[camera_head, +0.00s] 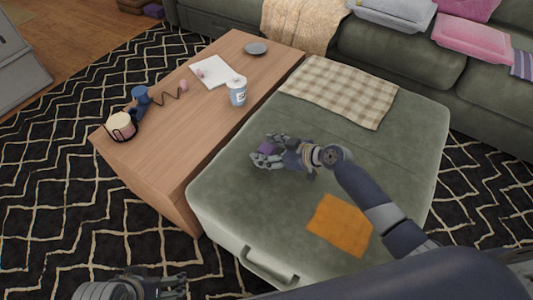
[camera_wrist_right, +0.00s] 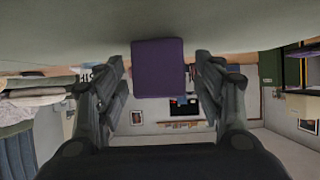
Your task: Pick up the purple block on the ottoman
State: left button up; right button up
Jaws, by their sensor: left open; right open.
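The purple block (camera_head: 265,149) sits on the green ottoman (camera_head: 225,193), partly hidden by my right gripper in the head view. My right gripper (camera_head: 262,155) is open, with its fingers around the block. In the right wrist view the block (camera_wrist_right: 158,68) stands between the two open fingers of my right gripper (camera_wrist_right: 160,85), with a gap on each side. My left gripper (camera_head: 180,284) is open and empty at the bottom left of the head view, over the rug, far from the block.
An orange cloth (camera_head: 340,225) and a checked cloth (camera_head: 340,92) lie on the ottoman. A wooden table (camera_head: 215,115) beside it holds a white cup (camera_head: 237,91), a grey dish (camera_head: 256,48), paper (camera_head: 212,72) and a blue object (camera_head: 140,94). A green sofa (camera_head: 400,55) stands behind.

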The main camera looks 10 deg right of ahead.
jog(key=shift+w+a+f, duration=0.15)
jog(key=c, duration=1.2)
jog(key=shift+o, duration=0.2)
